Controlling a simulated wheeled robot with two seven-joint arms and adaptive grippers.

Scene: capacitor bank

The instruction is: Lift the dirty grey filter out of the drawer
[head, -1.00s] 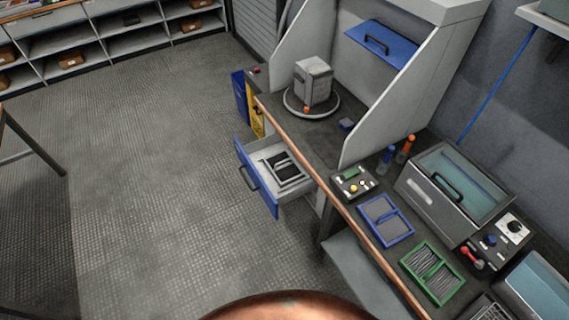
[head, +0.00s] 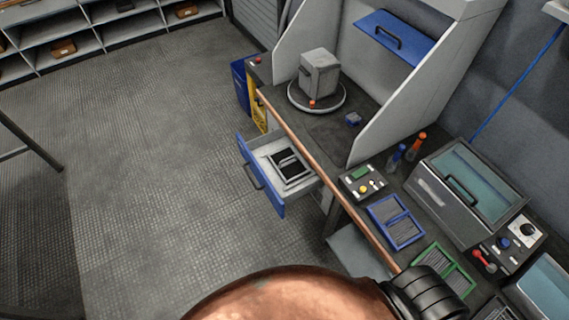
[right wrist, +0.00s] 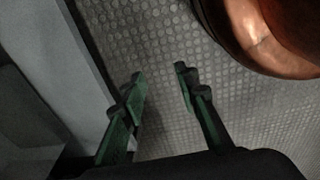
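The blue-fronted drawer (head: 262,177) stands pulled out from the bench at the centre of the head view. The filter (head: 288,165), a dark panel with a pale grey frame, lies inside it. My right gripper (right wrist: 160,78) shows in the right wrist view with its two green fingers apart and nothing between them, above the textured floor. Its fingers are not visible in the head view, where only a copper and black part of my arm shows at the bottom. The drawer and filter do not show in the right wrist view. My left gripper is in neither view.
The bench carries a grey box on a round turntable (head: 316,97), a small control box (head: 362,184), a blue-framed tray (head: 396,221), a green-framed tray (head: 463,281) and a lidded bin (head: 432,200). The floor (head: 140,180) left of the drawer is clear.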

